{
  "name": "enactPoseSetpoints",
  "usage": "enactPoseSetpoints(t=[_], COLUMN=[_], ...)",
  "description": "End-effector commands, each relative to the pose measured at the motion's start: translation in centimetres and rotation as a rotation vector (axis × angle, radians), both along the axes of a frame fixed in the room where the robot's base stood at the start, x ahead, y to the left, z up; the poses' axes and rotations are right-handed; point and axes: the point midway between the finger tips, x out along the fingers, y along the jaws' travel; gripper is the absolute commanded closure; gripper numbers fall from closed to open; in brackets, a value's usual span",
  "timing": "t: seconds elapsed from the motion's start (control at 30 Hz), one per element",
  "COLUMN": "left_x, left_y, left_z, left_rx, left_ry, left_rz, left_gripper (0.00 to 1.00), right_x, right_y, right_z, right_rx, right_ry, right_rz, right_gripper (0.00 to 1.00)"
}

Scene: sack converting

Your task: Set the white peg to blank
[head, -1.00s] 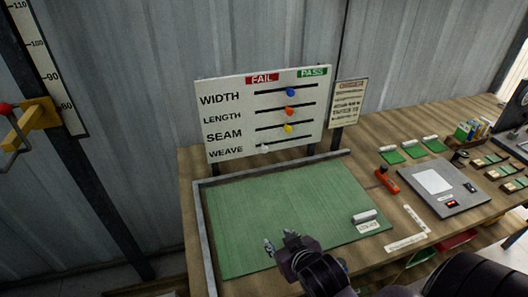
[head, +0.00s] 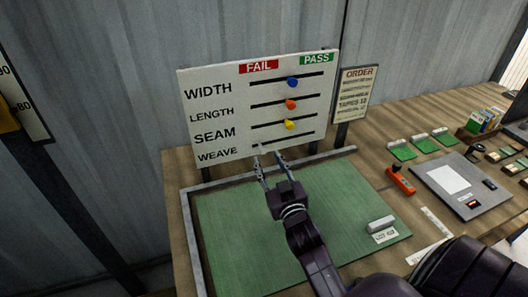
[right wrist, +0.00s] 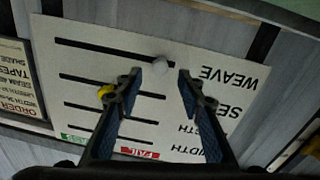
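The white board (head: 215,130) stands upright behind the green mat, with rows WIDTH, LENGTH, SEAM and WEAVE and FAIL and PASS headings. The white peg (right wrist: 159,63) is in the WEAVE slot, at the end near the WEAVE label; the right wrist view shows the board upside down. My right gripper (head: 268,160) is open in front of the WEAVE row. In the right wrist view its fingertips (right wrist: 159,80) lie to either side of the peg; I cannot tell whether they touch it. The blue peg (head: 292,83), orange peg (head: 291,104) and yellow peg (head: 289,124) sit mid-slot. My left gripper is out of view.
The green mat (head: 230,240) lies below the board, with a white roll (head: 381,223) on its right side. An order sign (head: 357,90) stands right of the board. An orange tool (head: 400,180) and a grey panel (head: 440,175) lie on the bench farther right.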

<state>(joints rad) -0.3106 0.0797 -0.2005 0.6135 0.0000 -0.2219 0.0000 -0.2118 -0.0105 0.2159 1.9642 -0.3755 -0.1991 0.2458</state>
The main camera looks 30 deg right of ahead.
Motion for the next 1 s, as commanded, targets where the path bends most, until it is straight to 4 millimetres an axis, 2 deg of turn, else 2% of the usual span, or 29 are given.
enactPoseSetpoints(t=[0.13, 0.3, 0.47, 0.67, 1.0], left_x=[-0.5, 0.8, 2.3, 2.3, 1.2], left_y=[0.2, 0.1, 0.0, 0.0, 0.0], left_z=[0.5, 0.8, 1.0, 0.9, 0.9], left_rx=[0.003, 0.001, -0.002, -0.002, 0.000], left_ry=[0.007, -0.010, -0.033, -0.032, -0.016], left_rz=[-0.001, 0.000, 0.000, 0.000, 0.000], left_gripper=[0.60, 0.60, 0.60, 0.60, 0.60], right_x=[2.2, 3.6, 4.0, 4.0, 4.0], right_y=[-0.7, -1.1, -1.2, -1.2, -1.2], right_z=[0.2, 0.1, 0.0, 0.0, 0.0], right_rx=[0.000, 0.000, 0.000, 0.000, 0.001], right_ry=[-0.001, 0.001, 0.001, 0.001, 0.002], right_rz=[0.000, 0.000, 0.000, 0.001, 0.001], right_gripper=[0.64, 0.64, 0.64, 0.64, 1.00])
